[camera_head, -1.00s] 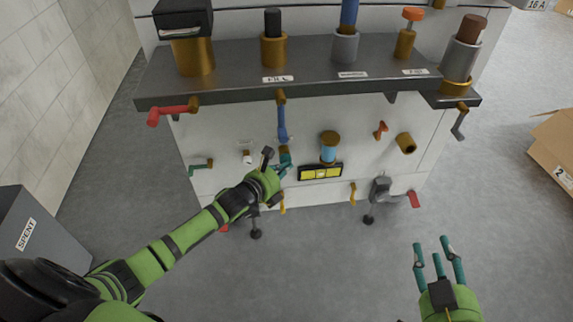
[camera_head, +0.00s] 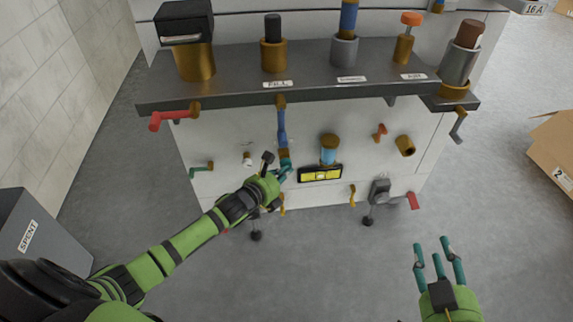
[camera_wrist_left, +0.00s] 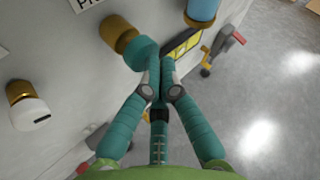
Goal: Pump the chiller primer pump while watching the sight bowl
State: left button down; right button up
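The primer pump (camera_head: 284,154) is a brass barrel with a teal cap on the white panel front, under the blue lever. It also shows in the left wrist view (camera_wrist_left: 121,35), beside a label that is partly cut off. My left gripper (camera_head: 285,171) has its fingers drawn together, tips at or against the teal cap; contact is hard to tell. In the left wrist view the fingertips (camera_wrist_left: 157,78) meet below the cap. The sight bowl (camera_head: 328,156), blue under a brass top, hangs to the right and is cut off in the wrist view (camera_wrist_left: 203,10). My right gripper (camera_head: 439,262) is open and empty, low right.
A dark shelf (camera_head: 300,88) with several canisters overhangs the panel. A yellow gauge strip (camera_head: 320,174) sits below the bowl. A white-tipped brass fitting (camera_head: 247,159) is left of the pump. A grey SPENT bin (camera_head: 38,235) and a cardboard box (camera_head: 556,150) stand at the sides.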

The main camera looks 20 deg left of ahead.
pick_arm(q)
jog(key=shift+s+d+p, duration=0.4)
jog(key=shift+s+d, duration=0.05)
jog(key=shift+s, duration=0.3)
jog(key=s+d, duration=0.1)
jog(key=s+p, duration=0.1)
jog(key=s, duration=0.1)
jog(key=s+d+p, duration=0.1)
jog(key=shift+s+d, duration=0.15)
jog(key=shift+d, duration=0.2)
dwell(0.6)
